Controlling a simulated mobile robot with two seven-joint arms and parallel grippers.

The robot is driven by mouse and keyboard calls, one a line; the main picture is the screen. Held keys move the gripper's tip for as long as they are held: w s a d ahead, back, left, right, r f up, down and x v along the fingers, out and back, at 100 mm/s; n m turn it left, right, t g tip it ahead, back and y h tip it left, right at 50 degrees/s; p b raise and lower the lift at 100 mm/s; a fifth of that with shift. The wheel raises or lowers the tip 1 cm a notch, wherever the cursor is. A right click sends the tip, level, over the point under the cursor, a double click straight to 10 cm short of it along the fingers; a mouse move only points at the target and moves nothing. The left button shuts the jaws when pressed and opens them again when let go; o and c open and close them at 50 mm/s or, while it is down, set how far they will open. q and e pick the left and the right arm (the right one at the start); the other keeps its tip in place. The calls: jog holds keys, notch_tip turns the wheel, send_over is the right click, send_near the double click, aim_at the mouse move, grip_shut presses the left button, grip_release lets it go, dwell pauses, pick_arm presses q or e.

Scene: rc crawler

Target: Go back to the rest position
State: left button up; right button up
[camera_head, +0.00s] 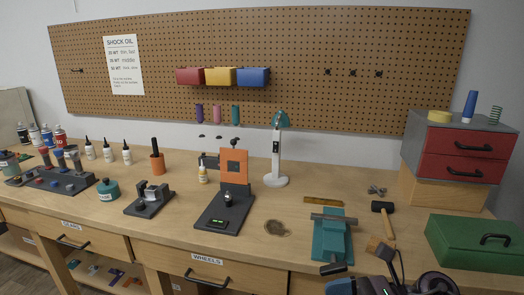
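Part of my dark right arm and gripper (362,287) shows at the bottom edge, right of centre, in front of the bench by the teal vise (330,240). The frame edge cuts it off, so its fingers are not clear and I cannot tell whether it is open or shut. My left gripper is not in view.
A mallet (385,220) and a green toolbox (476,242) are near my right arm.

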jog(key=d+f+m+t+h, duration=0.45)
jog(key=m+t, duration=0.45)
jog(key=m, duration=0.8)
jog(key=d+f+m+t+h, duration=0.45)
jog(key=m+t, duration=0.45)
jog(key=m, duration=0.8)
jog(key=s+d+f+m+g+h, duration=0.4)
jog(key=s+f+m+g+h, duration=0.3)
jog(key=s+f+m, duration=0.6)
notch_tip(320, 180, down, 3)
jog(key=m, duration=0.4)
jog(key=shift+s, duration=0.2)
